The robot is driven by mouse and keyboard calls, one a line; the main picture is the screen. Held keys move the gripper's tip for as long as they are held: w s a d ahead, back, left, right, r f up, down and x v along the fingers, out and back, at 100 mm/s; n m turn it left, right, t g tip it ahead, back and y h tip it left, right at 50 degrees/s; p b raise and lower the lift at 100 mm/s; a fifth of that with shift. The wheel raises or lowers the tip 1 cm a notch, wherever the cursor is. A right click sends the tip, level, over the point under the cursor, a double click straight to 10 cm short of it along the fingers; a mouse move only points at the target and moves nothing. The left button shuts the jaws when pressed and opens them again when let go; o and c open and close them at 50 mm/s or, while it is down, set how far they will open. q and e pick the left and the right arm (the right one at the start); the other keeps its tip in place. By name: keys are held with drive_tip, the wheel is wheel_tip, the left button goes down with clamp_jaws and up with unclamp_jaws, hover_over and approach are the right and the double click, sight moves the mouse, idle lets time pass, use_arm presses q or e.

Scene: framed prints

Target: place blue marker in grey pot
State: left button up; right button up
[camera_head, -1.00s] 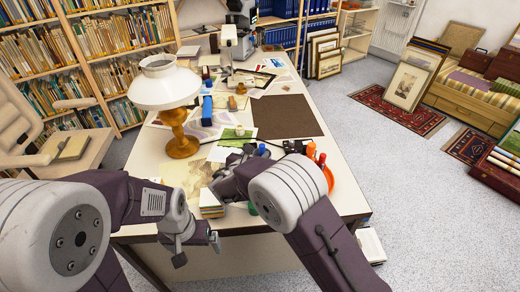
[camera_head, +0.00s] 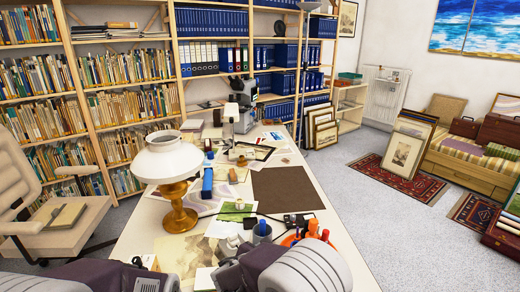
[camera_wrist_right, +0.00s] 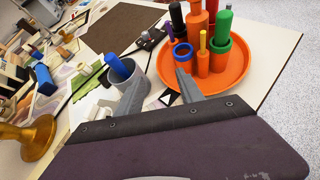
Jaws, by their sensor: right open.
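The grey pot (camera_wrist_right: 138,73) stands on the table to the left of an orange tray in the right wrist view; it also shows in the head view (camera_head: 262,238). The blue marker (camera_wrist_right: 117,66) leans in the pot with its upper end sticking out over the rim; its top shows in the head view (camera_head: 262,226). My right gripper (camera_wrist_right: 161,77) is open, with nothing between its fingers. Its left finger overlaps the pot's right side in the picture; I cannot tell whether they touch. My left gripper's fingers are out of view.
The orange tray (camera_wrist_right: 225,92) holds several pots and upright markers close to the right finger. A white-shaded lamp (camera_head: 170,165) stands on the left of the table. A dark brown mat (camera_head: 287,190) lies flat, mostly clear.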

drive_tip(key=s+d+f+m+g, duration=0.1)
drive_tip(key=s+d+m+g, duration=0.1)
drive_tip(key=d+m, duration=0.1)
drive_tip(key=s+d+f+m+g, duration=0.1)
drive_tip(key=s+d+m+g, duration=0.1)
drive_tip(key=d, duration=0.3)
drive_tip(key=s+d+f+m+g, duration=0.1)
drive_tip(key=s+d+m, duration=0.2)
drive_tip(key=s+m, duration=0.1)
drive_tip(key=shift+d+f+g, duration=0.2)
drive_tip(key=shift+d+g, duration=0.2)
drive_tip(key=s+d+f+m+g+y, duration=0.1)
drive_tip(key=s+d+m+g+y, duration=0.15)
drive_tip(key=s+m, duration=0.65)
drive_tip(key=s+d+f+m+g+y, duration=0.1)
drive_tip(key=s+m+y, duration=0.2)
drive_tip(key=s+m, duration=0.55)
wheel_tip(320, 180, up, 13)
drive_tip(key=w+m+p, duration=0.2)
drive_tip(key=p, duration=1)
drive_tip(key=shift+w+m+p, duration=0.25)
drive_tip(key=shift+m+p, duration=0.1)
drive_tip(key=shift+p, duration=0.05)
drive_tip(key=shift+a, duration=0.1)
